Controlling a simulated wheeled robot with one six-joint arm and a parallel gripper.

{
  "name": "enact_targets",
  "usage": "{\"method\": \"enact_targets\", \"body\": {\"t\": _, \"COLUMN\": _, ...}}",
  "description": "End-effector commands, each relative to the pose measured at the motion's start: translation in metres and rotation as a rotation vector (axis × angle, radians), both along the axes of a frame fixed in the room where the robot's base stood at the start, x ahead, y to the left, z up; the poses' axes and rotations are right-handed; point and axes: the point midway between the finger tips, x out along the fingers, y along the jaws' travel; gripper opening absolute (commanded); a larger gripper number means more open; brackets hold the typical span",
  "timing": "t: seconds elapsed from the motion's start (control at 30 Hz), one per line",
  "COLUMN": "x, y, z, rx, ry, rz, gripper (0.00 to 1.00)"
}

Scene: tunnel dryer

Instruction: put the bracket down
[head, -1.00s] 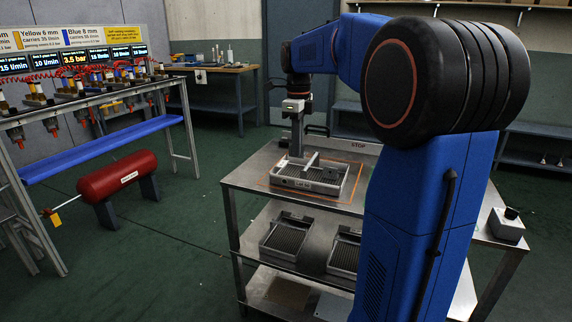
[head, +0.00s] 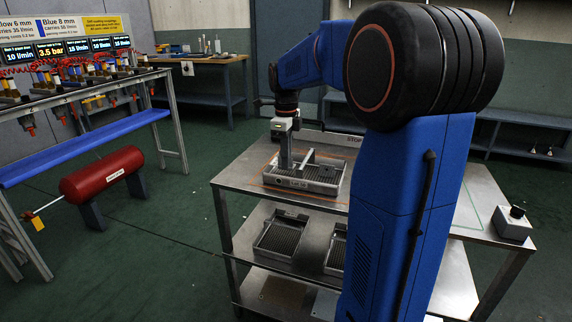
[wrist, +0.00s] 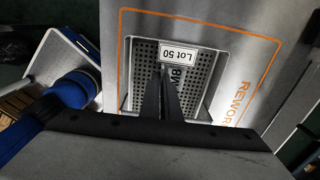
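The bracket (head: 308,157) is a light grey piece in the grey tray (head: 318,188) on the top of the steel cart. In the wrist view the tray (wrist: 206,61) has a perforated floor and a "Lot 50" label. My gripper (head: 285,166) points down into the tray at the bracket's left side. In the wrist view my gripper (wrist: 167,75) has its two dark fingers close together, apparently shut on the bracket. A light part with dark letters shows at the fingertips. The fingers hide most of the bracket, and I cannot tell whether it touches the tray floor.
An orange outline marked "REWORK" (wrist: 235,101) surrounds the tray. Two more trays (head: 283,234) stand on the shelf below. A push-button box (head: 513,223) sits at the cart's right corner. A red tank (head: 103,173) and a test bench (head: 84,92) stand at left.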

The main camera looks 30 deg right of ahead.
Motion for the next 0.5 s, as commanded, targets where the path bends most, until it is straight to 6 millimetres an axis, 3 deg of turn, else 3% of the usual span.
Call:
{"method": "enact_targets", "body": {"t": 0.13, "x": 0.000, "y": 0.000, "z": -0.017, "rx": 0.000, "ry": 0.001, "rz": 0.000, "gripper": 0.00}}
{"method": "enact_targets", "body": {"t": 0.5, "x": 0.000, "y": 0.000, "z": -0.021, "rx": 0.000, "ry": 0.000, "rz": 0.000, "gripper": 0.00}}
